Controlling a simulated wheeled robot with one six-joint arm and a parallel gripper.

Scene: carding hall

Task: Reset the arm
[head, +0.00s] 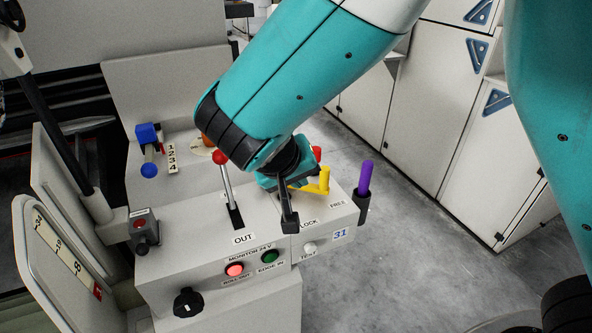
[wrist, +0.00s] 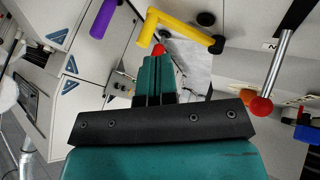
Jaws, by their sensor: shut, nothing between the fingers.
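My gripper (head: 300,181) hangs over the right part of the grey control box (head: 190,240). In the wrist view its two teal fingers (wrist: 157,66) are together with nothing between them. A yellow cranked handle (head: 323,181) is just beyond the fingers and appears apart from them; it also shows in the wrist view (wrist: 184,31). A red knob (head: 317,152) shows behind my gripper. A steel lever with a red ball (head: 220,158) stands in a slot above the OUT label, left of my gripper; it also shows in the wrist view (wrist: 261,105). My wrist hides part of the box top.
A purple handle (head: 365,177) stands at the box's right edge. A blue-knobbed control (head: 148,150) is at the back left. A lit red button (head: 234,269), a green button (head: 270,257) and a black dial (head: 187,302) are on the front. Grey floor is clear at right, before white cabinets (head: 490,145).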

